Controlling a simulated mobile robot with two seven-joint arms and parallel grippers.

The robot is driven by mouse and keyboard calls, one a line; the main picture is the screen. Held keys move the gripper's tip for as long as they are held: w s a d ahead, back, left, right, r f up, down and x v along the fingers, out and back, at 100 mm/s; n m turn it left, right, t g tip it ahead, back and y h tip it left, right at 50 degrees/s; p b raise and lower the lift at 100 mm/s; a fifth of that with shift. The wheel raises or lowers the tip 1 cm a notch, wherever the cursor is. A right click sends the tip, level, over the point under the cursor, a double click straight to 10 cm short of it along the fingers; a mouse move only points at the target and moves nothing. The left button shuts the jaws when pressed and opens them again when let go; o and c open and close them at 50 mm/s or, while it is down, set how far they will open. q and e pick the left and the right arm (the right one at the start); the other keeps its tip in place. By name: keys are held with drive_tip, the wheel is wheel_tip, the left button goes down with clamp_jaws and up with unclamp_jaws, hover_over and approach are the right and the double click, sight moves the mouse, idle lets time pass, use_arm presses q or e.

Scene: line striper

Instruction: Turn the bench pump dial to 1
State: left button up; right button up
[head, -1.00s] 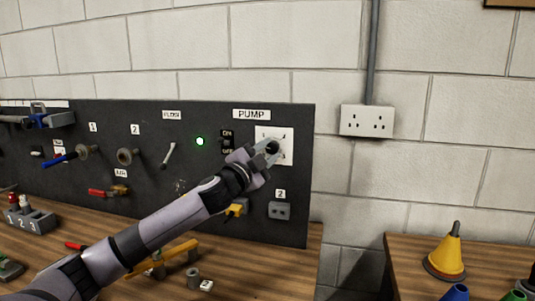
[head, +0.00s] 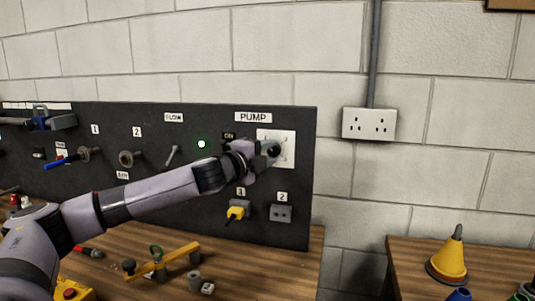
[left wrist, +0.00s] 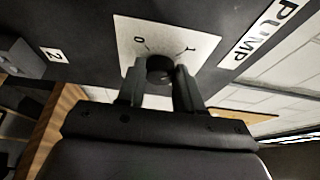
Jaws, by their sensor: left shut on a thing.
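The pump dial is a dark round knob (left wrist: 159,68) on a white plate (head: 287,136) under the PUMP label (head: 253,117). In the left wrist view the plate carries a 0 mark and a 1 mark, with the knob below and between them. My left gripper (head: 272,150) is at the plate, with its two fingers on either side of the knob and shut on it. The fingers hide the knob's sides, and I cannot tell which mark it points at. My right gripper is not in view.
A green light (head: 201,144) glows on the dark panel (head: 300,210) left of the dial. Sockets 1 and 2 (head: 281,213) sit below it, with a yellow plug (head: 236,213) at socket 1. A yellow-handled tool (head: 175,260) lies on the bench.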

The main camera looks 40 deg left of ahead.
sight(271, 153)
use_arm(q)
drive_tip(key=shift+r, duration=0.1)
drive_tip(key=o, duration=1)
drive_tip(key=shift+o, duration=0.2)
drive_tip(key=shift+s+f+b, duration=0.25)
drive_tip(key=shift+s+b, duration=0.3)
drive_tip(key=shift+b, duration=0.05)
drive_tip(key=s+b, duration=0.3)
drive_tip(key=shift+s+d, duration=0.15)
drive_tip(key=shift+d, duration=0.05)
drive_tip(key=shift+s+d+r+b, duration=0.1)
drive_tip(key=shift+s+b, duration=0.5)
drive_tip(key=shift+s, duration=0.05)
drive_tip(key=shift+s+d+r+b, duration=0.1)
drive_tip(key=shift+s+b, duration=0.5)
drive_tip(key=shift+s, duration=0.05)
